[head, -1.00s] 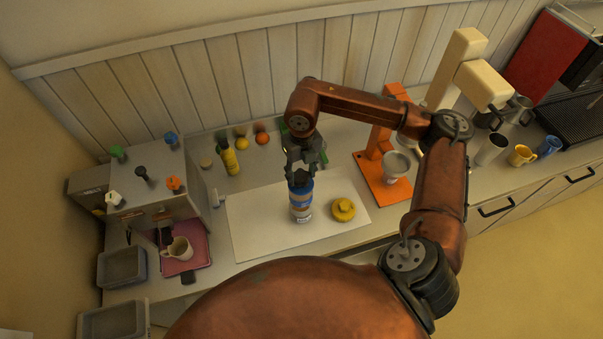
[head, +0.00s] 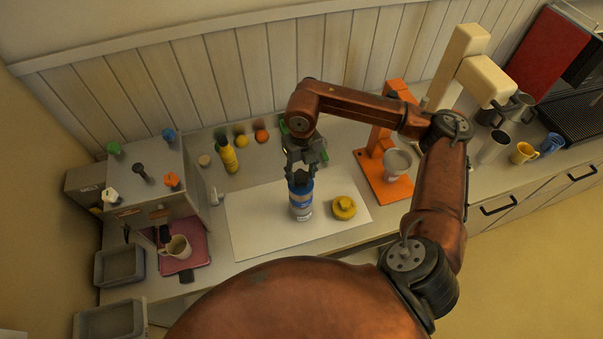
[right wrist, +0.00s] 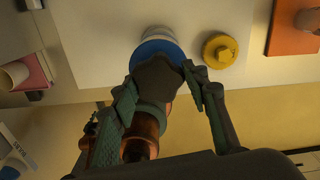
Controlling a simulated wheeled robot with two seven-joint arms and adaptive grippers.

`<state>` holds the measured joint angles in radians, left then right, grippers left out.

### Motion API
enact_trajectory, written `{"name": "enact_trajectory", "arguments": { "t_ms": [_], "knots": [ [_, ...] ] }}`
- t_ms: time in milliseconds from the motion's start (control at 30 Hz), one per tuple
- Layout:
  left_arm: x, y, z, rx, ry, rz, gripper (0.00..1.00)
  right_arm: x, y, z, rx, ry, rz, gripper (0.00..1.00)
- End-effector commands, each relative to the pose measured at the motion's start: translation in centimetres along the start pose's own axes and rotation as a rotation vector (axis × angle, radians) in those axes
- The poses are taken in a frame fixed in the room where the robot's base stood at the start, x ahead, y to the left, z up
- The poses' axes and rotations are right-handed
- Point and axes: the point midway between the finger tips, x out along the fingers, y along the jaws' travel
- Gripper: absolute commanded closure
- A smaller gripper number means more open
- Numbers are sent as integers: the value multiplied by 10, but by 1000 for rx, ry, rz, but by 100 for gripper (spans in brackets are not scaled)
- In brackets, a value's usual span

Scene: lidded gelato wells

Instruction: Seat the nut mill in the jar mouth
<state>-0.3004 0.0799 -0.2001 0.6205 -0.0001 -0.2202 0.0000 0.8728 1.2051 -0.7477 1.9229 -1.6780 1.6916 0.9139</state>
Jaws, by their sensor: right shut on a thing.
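The nut mill (head: 301,187) has a blue body and a dark scalloped top; it also shows in the right wrist view (right wrist: 158,52). My right gripper (head: 299,176) is shut on the dark top and holds the mill upright. The jar (head: 301,211) stands directly below on the white board, and a pale part of it shows past the mill in the right wrist view (right wrist: 157,33). The mill appears lined up with the jar and touching or very close to its mouth. The mouth is hidden, so I cannot tell how deep the mill sits. My left gripper is not in view.
A yellow round piece (head: 343,208) lies just right of the jar on the white board (head: 255,225). An orange stand (head: 386,187) with a grey cup is further right. A grey machine (head: 150,185) is at left.

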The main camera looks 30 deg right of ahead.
Motion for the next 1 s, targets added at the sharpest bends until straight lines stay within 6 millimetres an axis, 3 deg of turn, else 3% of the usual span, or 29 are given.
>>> {"name": "enact_trajectory", "arguments": {
  "t_ms": [967, 1000],
  "knots": [
    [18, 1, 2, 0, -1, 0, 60, 20, 0, 0, 0, -1, 0, 96],
    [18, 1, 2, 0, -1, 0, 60, 20, 0, 0, 0, -1, 0, 57]
  ]
}}
